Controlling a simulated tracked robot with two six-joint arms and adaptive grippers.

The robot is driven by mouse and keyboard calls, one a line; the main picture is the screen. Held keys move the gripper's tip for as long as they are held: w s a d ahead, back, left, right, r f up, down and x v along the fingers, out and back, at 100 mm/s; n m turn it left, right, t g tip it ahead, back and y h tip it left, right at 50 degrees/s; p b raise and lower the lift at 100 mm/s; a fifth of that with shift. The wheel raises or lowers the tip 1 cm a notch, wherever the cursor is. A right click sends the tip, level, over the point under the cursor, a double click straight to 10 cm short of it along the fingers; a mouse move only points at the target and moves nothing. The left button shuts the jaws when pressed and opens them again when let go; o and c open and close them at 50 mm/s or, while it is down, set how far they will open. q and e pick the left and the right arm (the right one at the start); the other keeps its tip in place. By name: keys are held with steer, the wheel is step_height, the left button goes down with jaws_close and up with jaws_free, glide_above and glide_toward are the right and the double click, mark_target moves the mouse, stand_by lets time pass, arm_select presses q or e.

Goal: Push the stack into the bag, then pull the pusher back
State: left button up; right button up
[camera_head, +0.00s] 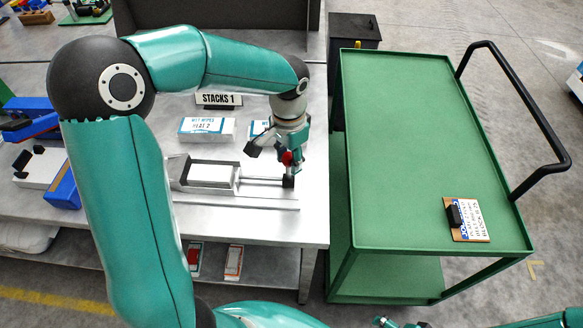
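A metal loading tray (186,187) sits on the steel bench, with a white block-like stack (209,174) in it. The pusher (262,181) is a thin rod running right from the tray to a dark end piece. My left gripper (276,160) hangs just above that rod end with its fingers spread apart. A small red part shows near its fingers; I cannot tell whether it touches the pusher.
A wipes pack (206,129) and a partly hidden second one (259,128) lie behind the tray, near a "STACKS 1" sign (218,99). A green cart (420,150) stands right, mostly bare, with a labelled board (468,220). Blue equipment (64,188) is at left.

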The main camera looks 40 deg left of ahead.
mark_target(289, 168)
arm_select(q)
steer(key=shift+f, duration=1.9)
jaws_close()
